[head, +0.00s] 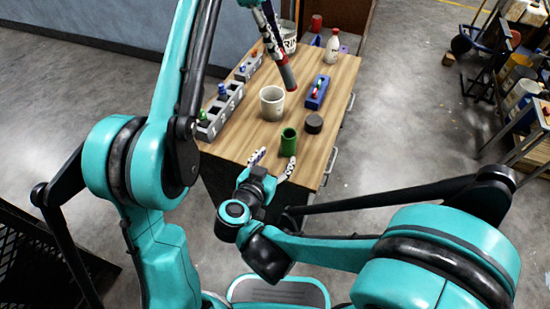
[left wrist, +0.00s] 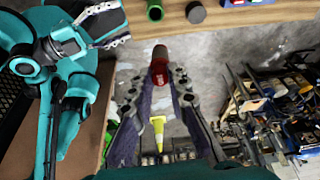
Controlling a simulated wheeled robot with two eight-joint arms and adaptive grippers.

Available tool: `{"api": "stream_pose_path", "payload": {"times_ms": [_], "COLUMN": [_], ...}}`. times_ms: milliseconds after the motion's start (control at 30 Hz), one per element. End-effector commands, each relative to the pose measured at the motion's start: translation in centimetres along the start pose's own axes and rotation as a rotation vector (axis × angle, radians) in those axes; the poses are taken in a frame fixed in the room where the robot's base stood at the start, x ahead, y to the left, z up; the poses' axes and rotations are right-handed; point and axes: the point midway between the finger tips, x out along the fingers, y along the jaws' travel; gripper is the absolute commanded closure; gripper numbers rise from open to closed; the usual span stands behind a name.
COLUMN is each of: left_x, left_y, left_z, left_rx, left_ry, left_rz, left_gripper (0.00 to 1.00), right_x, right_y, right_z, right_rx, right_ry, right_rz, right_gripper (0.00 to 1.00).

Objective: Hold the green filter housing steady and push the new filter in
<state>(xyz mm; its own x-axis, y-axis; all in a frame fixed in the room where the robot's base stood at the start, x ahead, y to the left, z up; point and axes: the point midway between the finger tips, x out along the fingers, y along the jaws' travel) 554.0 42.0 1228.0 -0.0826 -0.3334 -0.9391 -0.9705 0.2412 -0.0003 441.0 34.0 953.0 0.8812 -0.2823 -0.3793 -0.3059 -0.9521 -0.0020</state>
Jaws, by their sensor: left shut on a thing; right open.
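The green filter housing (head: 288,142) stands upright near the table's front edge; it also shows at the top of the left wrist view (left wrist: 155,11). My left gripper (head: 277,58) is shut on a red cylinder with a dark end (head: 288,78), seemingly the new filter. It holds this tilted above the back part of the table. In the left wrist view the red cylinder (left wrist: 159,72) sits between the fingertips. My right gripper (head: 273,163) is open and empty, just in front of the housing and apart from it.
A dark short cylinder (head: 313,124) stands right of the housing, and a white cup (head: 272,103) behind it. A blue tray (head: 317,92), a grey bin rack (head: 220,111) and a white bottle (head: 332,48) also occupy the wooden table (head: 237,142).

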Motion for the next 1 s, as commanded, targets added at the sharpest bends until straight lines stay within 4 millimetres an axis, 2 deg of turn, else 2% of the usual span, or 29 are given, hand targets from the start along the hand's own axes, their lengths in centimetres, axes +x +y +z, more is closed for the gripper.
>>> {"api": "stream_pose_path", "payload": {"times_ms": [167, 400, 600, 800, 1000], "left_x": [0.0, 0.0, 0.0, 0.0, 0.0], "left_y": [0.0, 0.0, 0.0, 0.0, 0.0], "left_z": [0.0, 0.0, 0.0, 0.0, 0.0], "left_rx": [0.000, 0.000, 0.000, 0.000, 0.000], "left_ry": [0.000, 0.000, 0.000, 0.000, 0.000], "left_rz": [0.000, 0.000, 0.000, 0.000, 0.000], "left_gripper": [1.00, 1.00, 1.00, 1.00, 1.00], "right_x": [2.0, 6.8, 10.0, 11.6, 11.8], "right_y": [0.1, 0.2, 0.1, 0.1, 0.1], "right_z": [0.2, 0.1, 0.1, 0.2, 0.2], "right_rx": [-0.002, 0.001, 0.000, -0.001, -0.001], "right_ry": [-0.007, -0.005, -0.004, -0.004, -0.004], "right_rz": [0.007, 0.008, 0.005, 0.003, 0.002], "right_gripper": [0.37, 0.37, 0.37, 0.37, 0.37]}}
